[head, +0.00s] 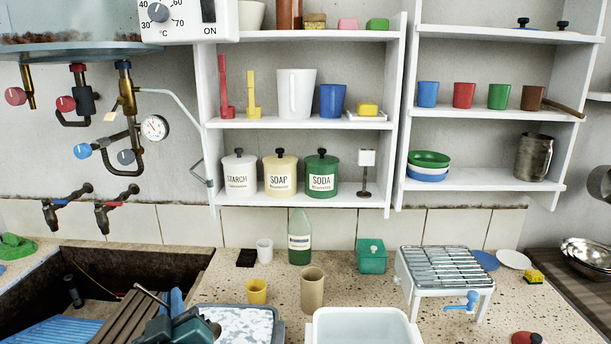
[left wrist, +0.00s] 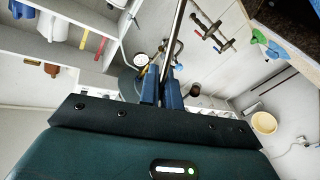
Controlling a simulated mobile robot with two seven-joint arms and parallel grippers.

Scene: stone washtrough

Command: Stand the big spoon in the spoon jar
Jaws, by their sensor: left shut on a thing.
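My left gripper (head: 176,302) is low in the head view, over the right side of the sunken stone trough (head: 130,262). It is shut on a thin grey metal rod, seemingly the handle of the big spoon (head: 150,294). In the left wrist view the rod (left wrist: 175,40) runs up between the blue fingers (left wrist: 161,92) and out of the frame. The spoon's bowl cannot be made out. A tall tan open cylinder, likely the spoon jar (head: 313,292), stands upright on the speckled counter, right of the gripper and apart from it. My right gripper is not in view.
Beside the jar are a yellow cup (head: 256,291), a green bottle (head: 300,243) and a green box (head: 371,257). A grey tub of suds (head: 275,326) and a white basin (head: 408,326) lie in front. A metal rack (head: 445,265) stands right. Shelves (head: 300,208) overhang behind.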

